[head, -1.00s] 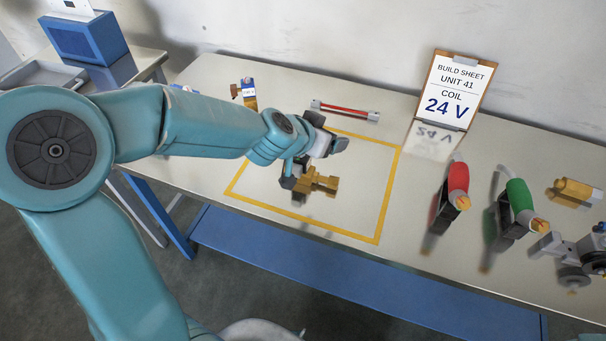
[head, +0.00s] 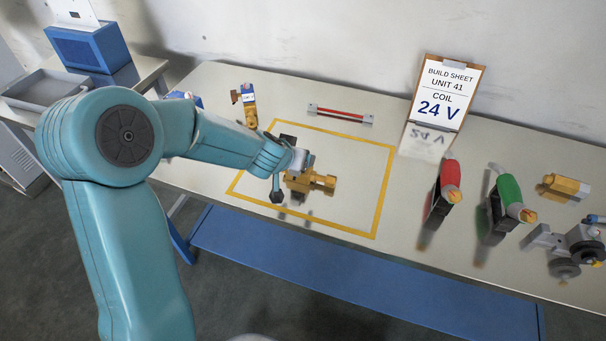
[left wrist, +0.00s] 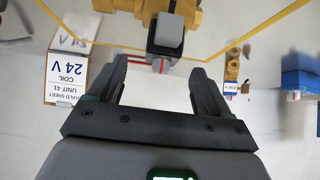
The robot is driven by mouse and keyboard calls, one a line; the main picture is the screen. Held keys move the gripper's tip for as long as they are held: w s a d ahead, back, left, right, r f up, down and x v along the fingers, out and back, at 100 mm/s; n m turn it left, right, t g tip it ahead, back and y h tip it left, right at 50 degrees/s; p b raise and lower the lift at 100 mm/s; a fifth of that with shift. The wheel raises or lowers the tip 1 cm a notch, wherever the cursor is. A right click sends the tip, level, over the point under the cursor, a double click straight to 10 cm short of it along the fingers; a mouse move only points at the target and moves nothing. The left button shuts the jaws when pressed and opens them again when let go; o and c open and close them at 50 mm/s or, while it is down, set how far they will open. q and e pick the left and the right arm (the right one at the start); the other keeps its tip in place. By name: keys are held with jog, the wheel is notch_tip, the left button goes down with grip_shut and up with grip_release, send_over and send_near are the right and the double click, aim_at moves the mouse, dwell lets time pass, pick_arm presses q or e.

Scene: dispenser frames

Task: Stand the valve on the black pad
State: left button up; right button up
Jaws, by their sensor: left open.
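The brass valve (head: 318,182) lies inside a yellow outline on the bench. In the left wrist view the valve (left wrist: 190,18) is at the top, with a black and grey block (left wrist: 166,36) on its near side. My left gripper (head: 282,168) is open beside the valve, its dark fingers apart at the valve's left end. In the left wrist view the open gripper (left wrist: 155,75) shows nothing held, and the block lies just beyond the fingertips. I cannot make out a black pad. My right gripper is out of view.
The yellow outline (head: 383,190) is mostly clear inside. Around it stand a red-barred part (head: 340,114), a tagged brass part (head: 249,108), the build sheet (head: 445,95), red (head: 451,174) and green (head: 510,190) handled tools, a brass piece (head: 565,186) and a grey wheeled device (head: 570,243).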

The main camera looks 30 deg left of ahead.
aim_at(311, 169)
pick_arm(q)
jog(key=shift+x, duration=0.75)
jog(key=shift+f, duration=0.15)
jog(key=b+x, duration=0.2)
jog(key=x, duration=0.3)
jog(key=shift+a+f, duration=0.1)
jog(key=shift+a, duration=0.1)
jog(key=shift+s, duration=0.1)
jog(key=c, duration=1.5)
grip_shut()
